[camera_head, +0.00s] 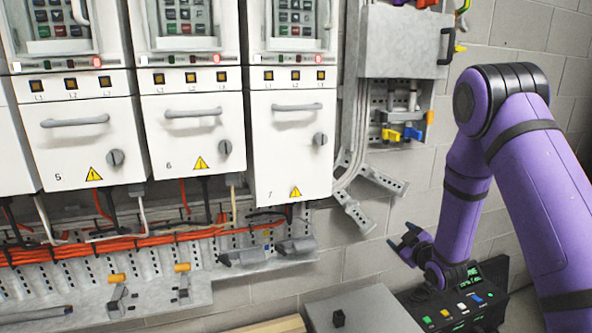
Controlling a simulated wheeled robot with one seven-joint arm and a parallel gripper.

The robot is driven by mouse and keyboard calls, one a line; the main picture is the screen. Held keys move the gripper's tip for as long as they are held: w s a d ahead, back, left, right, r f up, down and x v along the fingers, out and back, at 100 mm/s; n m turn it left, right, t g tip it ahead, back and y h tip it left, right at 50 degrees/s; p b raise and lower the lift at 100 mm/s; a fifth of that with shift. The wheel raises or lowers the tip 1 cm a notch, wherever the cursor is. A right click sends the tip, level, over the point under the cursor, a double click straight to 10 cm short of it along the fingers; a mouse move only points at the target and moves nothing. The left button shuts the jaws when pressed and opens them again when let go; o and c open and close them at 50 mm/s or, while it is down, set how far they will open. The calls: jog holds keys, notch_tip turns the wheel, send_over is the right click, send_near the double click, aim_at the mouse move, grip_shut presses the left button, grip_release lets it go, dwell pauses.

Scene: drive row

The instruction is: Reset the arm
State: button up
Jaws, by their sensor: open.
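My purple arm comes down from the right side of the head view. My gripper (404,243) is dark, points to the left and is open with nothing between its fingers. It is at the lower right, in front of the block wall and above a black control box (465,310) with coloured buttons and a small green-lit display. Part of that box is hidden behind my wrist.
White drive cabinets numbered 5 (85,150), 6 (190,135) and 7 (293,150) line the wall, with red lamps lit. Orange cables (130,243) run below. A grey box (365,312) with a black knob stands at the bottom. A grey enclosure (402,42) hangs at upper right.

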jog(key=s+d+r+m+g+h, duration=0.1)
jog(key=s+r+m+g, duration=0.1)
jog(key=s+r, duration=0.35)
jog(key=s+r+m+g+h, duration=0.1)
jog(key=s+r+m+h, duration=0.1)
jog(key=r, duration=0.7)
jog(key=s+d+r+m+g+h, duration=0.1)
jog(key=s+r+m+g, duration=0.1)
jog(key=s+r, duration=0.35)
jog(key=s+a+r+m+g, duration=0.1)
jog(key=s+r+m+g, duration=0.1)
jog(key=s, duration=1.2)
jog(key=s+a+r+m+g, duration=0.1)
jog(key=s+r+g, duration=0.3)
jog(key=s, duration=1.1)
notch_tip(320, 180, up, 2)
jog(key=shift+a+r+m, duration=0.15)
jog(key=shift+a+m, duration=0.25)
jog(key=shift+m, duration=0.2)
jog(key=shift+o, duration=0.2)
